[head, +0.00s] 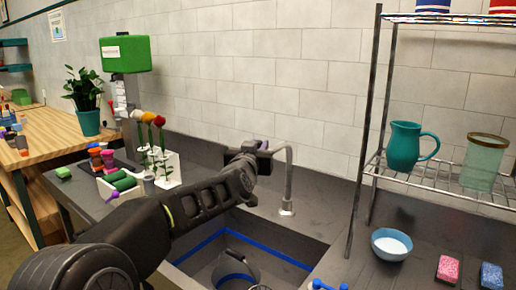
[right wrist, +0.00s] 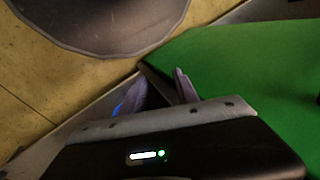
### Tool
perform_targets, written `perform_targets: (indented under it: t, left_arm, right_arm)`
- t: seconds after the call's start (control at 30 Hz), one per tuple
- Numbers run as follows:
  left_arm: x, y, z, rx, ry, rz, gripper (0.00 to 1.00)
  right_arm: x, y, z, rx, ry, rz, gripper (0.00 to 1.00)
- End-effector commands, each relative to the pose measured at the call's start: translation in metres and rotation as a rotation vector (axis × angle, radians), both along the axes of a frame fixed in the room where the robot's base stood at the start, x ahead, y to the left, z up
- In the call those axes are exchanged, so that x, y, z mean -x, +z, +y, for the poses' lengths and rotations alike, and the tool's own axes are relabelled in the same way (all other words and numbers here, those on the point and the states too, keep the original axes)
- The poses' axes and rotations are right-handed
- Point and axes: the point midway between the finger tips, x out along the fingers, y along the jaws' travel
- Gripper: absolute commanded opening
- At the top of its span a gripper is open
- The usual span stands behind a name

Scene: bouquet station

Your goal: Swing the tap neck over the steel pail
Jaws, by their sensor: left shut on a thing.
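The tap (head: 288,185) stands on the dark counter behind the sink, with an upright grey post and a neck bending left at the top. My left gripper (head: 268,152) is shut on the neck at its left end; the fingers hide part of it. The steel pail (head: 249,262) stands in the sink, lower and in front of the tap, partly hidden by my left arm. My right gripper (right wrist: 160,92) shows in the right wrist view as pale fingers near a green surface; their opening is unclear.
The sink (head: 300,245) has a blue line around its inside. A wire rack (head: 455,185) with a teal jug (head: 405,147) stands right of it, a blue bowl (head: 391,244) and sponges (head: 448,268) below. Flowers in a white holder (head: 168,168) stand to the left.

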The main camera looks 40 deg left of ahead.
Motion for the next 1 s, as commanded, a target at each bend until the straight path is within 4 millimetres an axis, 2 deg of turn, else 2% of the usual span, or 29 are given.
perform_targets:
  t: [0.43, 0.47, 0.7, 1.0]
  left_arm:
    - [0.0010, 0.0020, 0.0030, -0.002, 0.007, -0.004, 0.00]
    - [0.0011, 0.0021, 0.0031, -0.002, 0.007, -0.004, 0.22]
    - [0.0006, 0.0014, 0.0021, -0.002, 0.005, -0.003, 0.42]
    - [0.0011, 0.0008, 0.0003, -0.001, 0.002, -0.002, 0.43]
  right_arm:
    - [-0.0001, 0.0002, -0.0002, 0.000, -0.001, 0.000, 0.36]
    - [-0.0001, 0.0002, -0.0002, 0.000, -0.001, 0.000, 0.36]
    - [0.0000, 0.0001, -0.0001, 0.000, 0.000, 0.000, 0.36]
    - [0.0000, -0.0003, -0.0001, 0.000, 0.000, 0.000, 0.36]
